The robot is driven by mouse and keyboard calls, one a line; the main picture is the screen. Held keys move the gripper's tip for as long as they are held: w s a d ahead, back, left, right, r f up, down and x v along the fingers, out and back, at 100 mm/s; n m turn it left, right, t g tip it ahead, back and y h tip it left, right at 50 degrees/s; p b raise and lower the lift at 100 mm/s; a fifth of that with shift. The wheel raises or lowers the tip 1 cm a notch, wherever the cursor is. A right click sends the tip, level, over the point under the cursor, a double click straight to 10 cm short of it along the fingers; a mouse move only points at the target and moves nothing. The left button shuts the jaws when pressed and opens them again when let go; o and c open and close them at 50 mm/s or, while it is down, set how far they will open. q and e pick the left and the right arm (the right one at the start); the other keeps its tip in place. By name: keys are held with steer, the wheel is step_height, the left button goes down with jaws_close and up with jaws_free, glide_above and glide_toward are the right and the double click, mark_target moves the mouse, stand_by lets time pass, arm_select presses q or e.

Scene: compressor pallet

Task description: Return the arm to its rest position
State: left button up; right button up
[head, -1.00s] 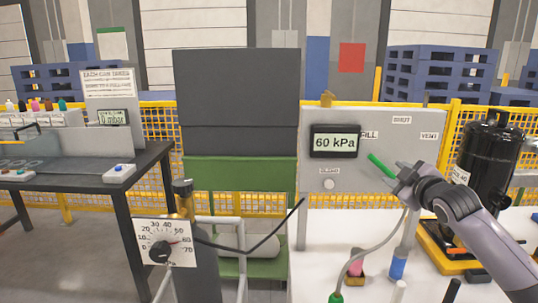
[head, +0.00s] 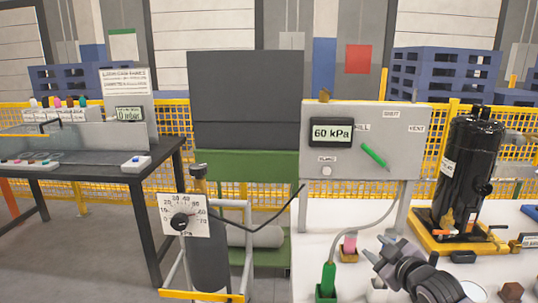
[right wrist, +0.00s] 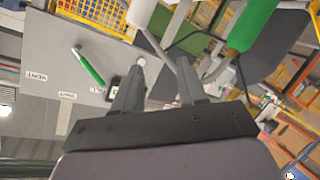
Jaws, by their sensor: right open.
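My right gripper (head: 372,254) is in the lower right of the head view, low over the white table and below the grey control panel (head: 400,165). Its jaws are open and hold nothing; in the right wrist view the two fingers (right wrist: 160,75) stand apart. The panel's green lever (head: 375,156) slants down to the right and is clear of the gripper; it also shows in the right wrist view (right wrist: 90,66). The panel display (head: 332,132) reads 60 kPa. My left gripper is not in view.
A black compressor (head: 466,165) stands on a yellow base to the right. A green hose fitting (head: 327,280) and a pink-topped piece (head: 349,245) stand on the white table (head: 310,235) close to my right gripper.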

steer(key=s+a+f+m+g, duration=0.1)
steer(key=s+a+f+m, duration=0.15)
steer(key=s+f, duration=0.5)
steer(key=s+a+f+m+g, duration=0.1)
steer(key=s+a+f, duration=0.2)
steer(key=s+f, duration=0.45)
steer(key=s+f+m+g, duration=0.1)
steer(key=s+f+m, duration=0.1)
steer(key=s, duration=0.7)
steer(key=s+f+m+g, duration=0.1)
steer(key=s+f, duration=0.4)
steer(key=s, duration=0.4)
steer(key=shift+s+m+h, duration=0.3)
steer(key=shift+s+m, duration=0.05)
stand_by(2.0)
